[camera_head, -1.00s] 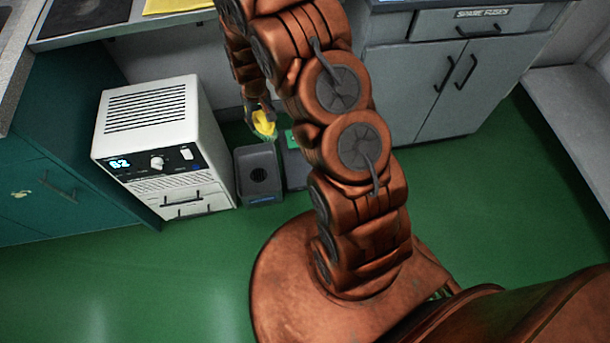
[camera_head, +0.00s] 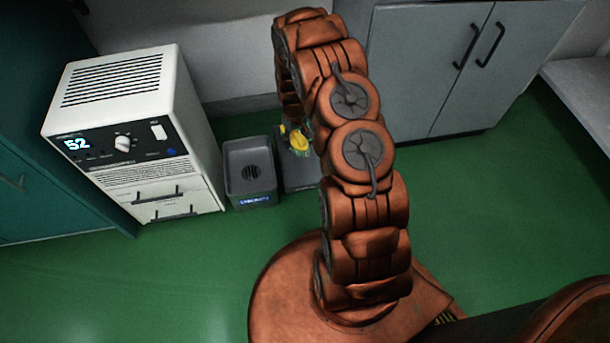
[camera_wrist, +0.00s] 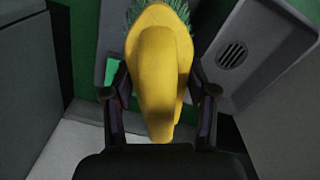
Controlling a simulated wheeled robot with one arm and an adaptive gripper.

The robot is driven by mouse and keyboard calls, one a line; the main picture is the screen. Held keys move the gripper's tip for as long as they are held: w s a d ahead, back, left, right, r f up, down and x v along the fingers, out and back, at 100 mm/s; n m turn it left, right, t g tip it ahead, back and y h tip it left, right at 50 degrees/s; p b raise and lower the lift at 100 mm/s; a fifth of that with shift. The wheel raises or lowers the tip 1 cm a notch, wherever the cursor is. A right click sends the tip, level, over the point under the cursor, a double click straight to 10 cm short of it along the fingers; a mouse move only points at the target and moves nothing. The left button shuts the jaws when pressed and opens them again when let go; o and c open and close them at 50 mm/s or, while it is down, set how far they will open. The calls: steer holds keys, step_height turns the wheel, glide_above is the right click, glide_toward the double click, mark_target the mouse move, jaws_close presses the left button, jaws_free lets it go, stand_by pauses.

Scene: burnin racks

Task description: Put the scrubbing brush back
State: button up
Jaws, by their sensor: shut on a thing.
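The scrubbing brush has a yellow handle and green bristles. In the wrist view the brush (camera_wrist: 160,75) fills the middle, its bristles at the top, facing away from the camera. My gripper (camera_wrist: 160,98) is shut on the yellow handle, one finger on each side. In the head view the brush (camera_head: 298,139) shows beside my arm, above or in front of a dark grey bin or tray (camera_head: 300,178); I cannot tell its height above it. My gripper is mostly hidden there by my arm.
A grey bin (camera_head: 251,192) with a round vent and a blue label stands to the left on the green floor; its vent also shows in the wrist view. A white cabinet unit (camera_head: 125,120) reading 52 stands further left. Grey cupboards (camera_head: 430,70) stand behind right. Floor at right is clear.

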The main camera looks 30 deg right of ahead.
steer(key=b, duration=0.5)
glide_toward(305, 168)
steer(key=shift+d+f+b, duration=0.15)
steer(key=shift+f+b, duration=1.65)
steer(key=shift+f, duration=1.3)
steer(key=shift+f, duration=0.1)
steer(key=o, duration=1)
